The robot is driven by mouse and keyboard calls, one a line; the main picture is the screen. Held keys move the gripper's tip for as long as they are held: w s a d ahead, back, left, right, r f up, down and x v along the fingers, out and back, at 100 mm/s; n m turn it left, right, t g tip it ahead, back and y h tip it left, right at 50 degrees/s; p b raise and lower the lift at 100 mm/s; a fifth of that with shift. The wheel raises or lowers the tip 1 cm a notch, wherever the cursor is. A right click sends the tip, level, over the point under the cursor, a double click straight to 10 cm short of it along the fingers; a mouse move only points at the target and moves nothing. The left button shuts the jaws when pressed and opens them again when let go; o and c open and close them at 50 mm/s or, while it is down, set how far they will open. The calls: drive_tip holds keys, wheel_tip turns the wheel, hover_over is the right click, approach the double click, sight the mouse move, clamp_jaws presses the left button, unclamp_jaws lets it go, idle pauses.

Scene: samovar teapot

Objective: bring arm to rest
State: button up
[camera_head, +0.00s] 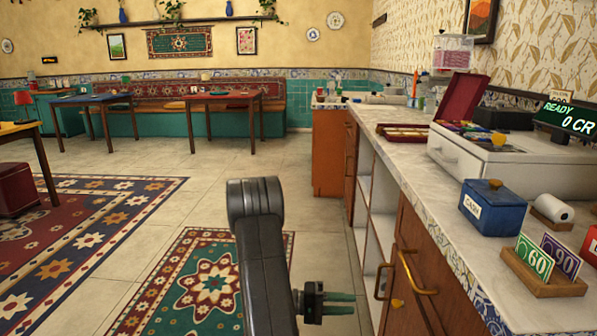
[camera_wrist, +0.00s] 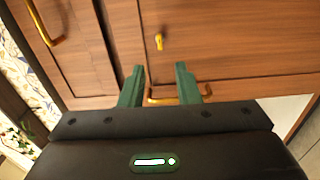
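My arm stands raised in the lower middle of the head view, with my gripper (camera_head: 343,302) beside the wooden cabinet front, pointing right towards it. In the wrist view the two green fingers of my gripper (camera_wrist: 158,88) are apart with nothing between them. Beyond them is the brown cabinet door (camera_wrist: 230,35) with a small brass key (camera_wrist: 159,41) and brass handles. I cannot tell the exact gap between the fingertips and the cabinet.
The marble counter (camera_head: 400,160) runs along the right, bearing a blue box (camera_head: 489,207), a card holder (camera_head: 543,283) and a cash register (camera_head: 500,160). Brass handles (camera_head: 415,272) stick out near my gripper. Open tiled floor (camera_head: 215,180) and rugs lie left, with tables (camera_head: 222,98) far back.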

sight(402, 302)
drive_tip(key=d+n, duration=0.2)
drive_tip(key=d, duration=0.2)
drive_tip(key=d+n, duration=0.3)
drive_tip(key=d, duration=0.1)
drive_tip(key=d+n+b, duration=0.1)
drive_tip(key=d+n, duration=0.1)
drive_tip(key=d, duration=0.2)
drive_tip(key=shift+s+d+r+n, duration=0.1)
drive_tip(key=shift+s+r+n, duration=0.2)
drive_tip(key=shift+r, duration=0.05)
drive_tip(key=n+p, duration=0.5)
drive_tip(key=shift+n+p, duration=1.2)
drive_tip(key=shift+w+f+n+p, duration=0.15)
drive_tip(key=shift+n+p, duration=0.45)
drive_tip(key=shift+n, duration=0.3)
